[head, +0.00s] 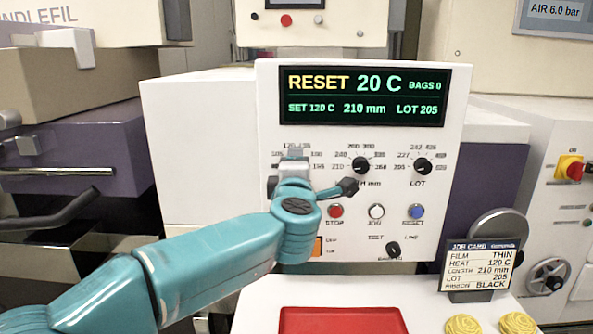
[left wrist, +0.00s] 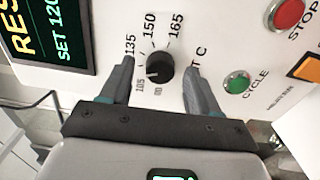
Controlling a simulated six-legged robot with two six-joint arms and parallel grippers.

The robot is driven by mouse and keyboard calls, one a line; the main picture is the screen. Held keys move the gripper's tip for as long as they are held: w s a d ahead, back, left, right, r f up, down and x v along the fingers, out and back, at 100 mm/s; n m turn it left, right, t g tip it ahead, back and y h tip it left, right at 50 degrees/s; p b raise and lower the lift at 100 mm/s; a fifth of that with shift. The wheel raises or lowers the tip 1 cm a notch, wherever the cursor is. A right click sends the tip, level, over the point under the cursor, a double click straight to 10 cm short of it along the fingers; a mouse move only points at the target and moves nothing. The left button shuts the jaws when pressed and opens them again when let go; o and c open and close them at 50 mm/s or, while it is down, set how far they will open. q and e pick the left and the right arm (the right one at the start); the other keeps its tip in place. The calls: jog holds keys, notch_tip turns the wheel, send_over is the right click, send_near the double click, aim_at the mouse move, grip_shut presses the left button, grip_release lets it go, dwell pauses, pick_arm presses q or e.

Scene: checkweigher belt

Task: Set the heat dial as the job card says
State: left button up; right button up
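The heat dial, a black knob (left wrist: 160,67), shows in the left wrist view with printed numbers around it. Its pale mark points between 105 and 135. My left gripper (left wrist: 160,80) is open, with one finger on each side of the dial and a gap to it. In the head view my left gripper (head: 295,155) covers the dial. The job card (head: 482,266) reads HEAT 120 C, LENGTH 210 mm, LOT 205. The display (head: 364,96) reads RESET, 20 C, SET 120 C, 210 mm, LOT 205. My right gripper is not in view.
The length dial (head: 361,166) and LOT dial (head: 422,166) are to the right on the same panel. Below them are red (head: 336,211), white (head: 376,211) and blue (head: 416,211) buttons. A red tray (head: 342,320) and yellow discs (head: 463,324) lie below the panel.

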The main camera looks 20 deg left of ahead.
pick_arm(q)
jog(key=shift+d, duration=0.1)
jog(key=b+v, duration=0.2)
jog(key=v, duration=1.4)
jog(key=shift+s+b, duration=0.15)
jog(key=shift+b, duration=0.15)
